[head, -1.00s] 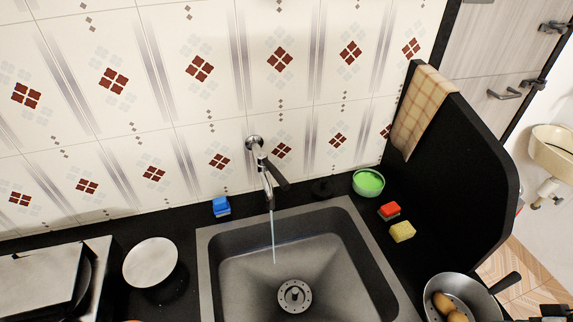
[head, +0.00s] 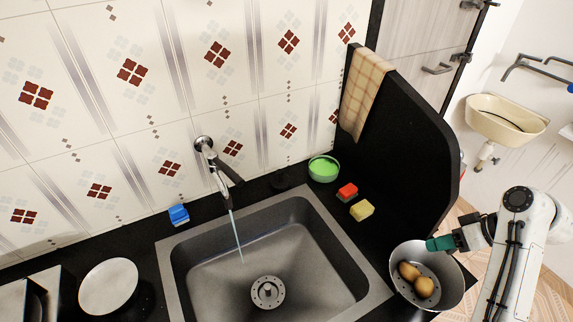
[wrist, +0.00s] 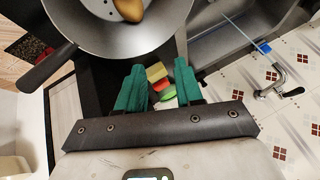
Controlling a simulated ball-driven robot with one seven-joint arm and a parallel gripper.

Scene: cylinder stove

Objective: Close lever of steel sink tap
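The steel sink tap (head: 212,165) is fixed to the tiled wall above the sink, with a thin stream of water running from its spout. Its dark lever (head: 229,173) points out to the right of the spout. The tap also shows at the right of the wrist view (wrist: 277,76), with the water stream beside it. My gripper (head: 437,244) is at the lower right of the head view, by the pan and well apart from the tap. In the wrist view its two green fingers (wrist: 157,80) stand apart with nothing between them.
The grey sink (head: 180,290) lies below the tap. A pan (head: 452,285) holding potatoes is close to my gripper. A green bowl (head: 323,169), a red sponge (head: 347,192) and a yellow sponge (head: 362,210) stand right of the sink. A black partition (head: 400,140) rises behind them.

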